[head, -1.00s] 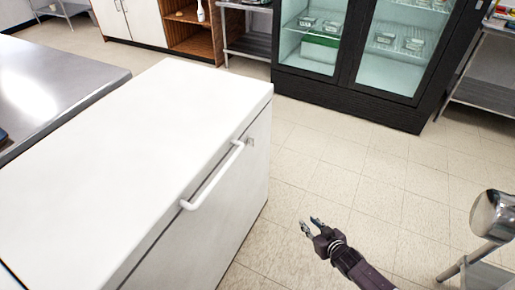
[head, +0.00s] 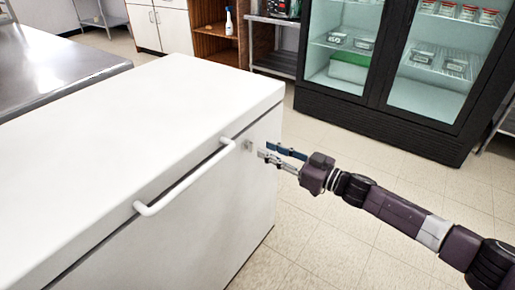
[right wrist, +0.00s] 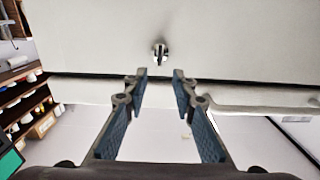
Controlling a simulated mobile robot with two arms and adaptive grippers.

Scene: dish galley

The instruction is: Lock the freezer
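The white chest freezer (head: 110,120) fills the left of the head view with its lid down. A white bar handle (head: 190,178) runs along its front edge. A small metal lock (head: 249,146) sits on the front face past the handle's far end. In the right wrist view the lock (right wrist: 160,52) shows as a small metal knob, ahead of and centred between the fingers. My right gripper (head: 272,156) is open, its fingertips close to the lock; in the right wrist view the gap between the fingers (right wrist: 160,85) is empty. My left gripper is not in view.
A metal counter (head: 45,65) stands beyond the freezer at the left. A black glass-door fridge (head: 395,112) stands at the back right. Shelves and a spray bottle (head: 228,22) are at the back. The tiled floor (head: 330,240) right of the freezer is clear.

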